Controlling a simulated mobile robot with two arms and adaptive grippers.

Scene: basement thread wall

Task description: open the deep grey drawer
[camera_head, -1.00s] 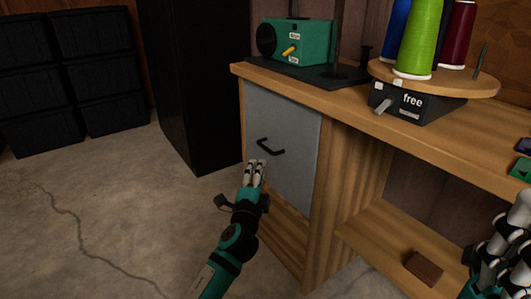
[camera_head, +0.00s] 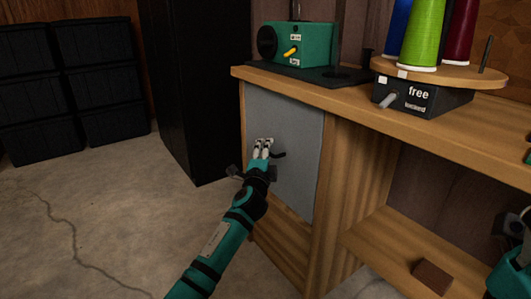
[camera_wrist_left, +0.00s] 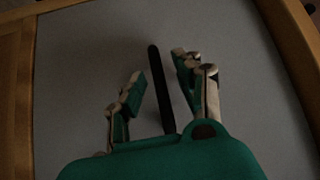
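The deep grey drawer (camera_head: 300,133) is the tall grey front on the left of the wooden bench, and it looks closed. Its black bar handle (camera_head: 279,155) is mostly covered by my left gripper (camera_head: 263,143) in the head view. In the left wrist view the handle (camera_wrist_left: 161,90) runs between the two sides of my left gripper (camera_wrist_left: 160,72), with a gap visible on each side, so the fingers are open around it. My right gripper (camera_head: 526,218) is only partly in view at the right edge, and its fingers cannot be read.
On the bench top (camera_head: 455,135) stand a green box (camera_head: 305,46) with a yellow lever and a round thread stand (camera_head: 455,75) with spools. A brown block (camera_head: 432,277) lies on the lower shelf. A black cabinet (camera_head: 195,90) stands left of the bench. The floor in front is clear.

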